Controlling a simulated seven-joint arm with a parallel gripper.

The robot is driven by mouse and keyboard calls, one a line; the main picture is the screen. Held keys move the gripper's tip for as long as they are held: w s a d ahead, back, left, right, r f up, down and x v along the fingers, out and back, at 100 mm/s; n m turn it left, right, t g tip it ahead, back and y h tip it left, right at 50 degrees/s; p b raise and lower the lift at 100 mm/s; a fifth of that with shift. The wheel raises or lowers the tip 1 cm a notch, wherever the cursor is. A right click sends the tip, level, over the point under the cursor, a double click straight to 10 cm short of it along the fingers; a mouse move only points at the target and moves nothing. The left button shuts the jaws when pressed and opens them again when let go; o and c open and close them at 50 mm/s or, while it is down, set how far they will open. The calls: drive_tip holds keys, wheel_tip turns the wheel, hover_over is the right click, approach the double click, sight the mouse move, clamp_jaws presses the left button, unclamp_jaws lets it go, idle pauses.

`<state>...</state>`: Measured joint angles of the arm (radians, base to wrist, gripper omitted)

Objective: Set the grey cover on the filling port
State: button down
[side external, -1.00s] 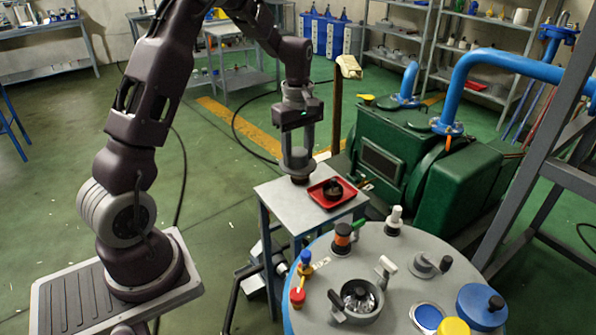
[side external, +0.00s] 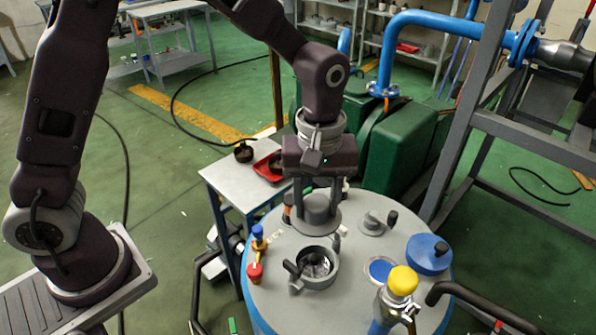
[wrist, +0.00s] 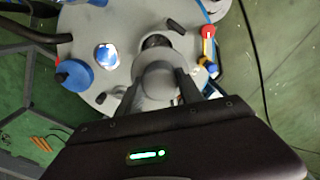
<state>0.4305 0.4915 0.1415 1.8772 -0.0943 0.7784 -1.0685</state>
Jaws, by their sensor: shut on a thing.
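The grey cover (side external: 317,215) is a round piece with a wide flange. My gripper (side external: 318,196) is shut on it, one finger on each side. The cover is above the grey vessel top, just behind the filling port in the side view. The filling port (side external: 318,268) is an open grey ring with a dark, shiny inside and black-handled clamps at its rim. In the wrist view the cover (wrist: 160,78) is between my fingers and partly hides the port (wrist: 156,42). The exact gap under the cover cannot be told.
The vessel top (side external: 360,225) also carries a blue lid (side external: 428,253), a sight glass (side external: 380,270), a yellow-capped valve (side external: 402,282), and red and blue valves (side external: 256,255). A side table (side external: 215,175) holds a dark cup (side external: 243,152) and a red tray (side external: 266,170).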

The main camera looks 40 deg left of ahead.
sight(318, 223)
drive_tip(key=shift+s+d+m, duration=0.3)
drive_tip(key=shift+s+d, duration=0.2)
drive_tip(key=shift+d, duration=0.25)
wheel_tip(318, 223, down, 4)
drive_tip(key=shift+r, duration=0.1)
drive_tip(key=shift+f, duration=3.4)
drive_tip(key=shift+f, duration=0.45)
drive_tip(key=shift+c, duration=0.7)
unclamp_jaws()
drive_tip(key=shift+r, duration=3.5)
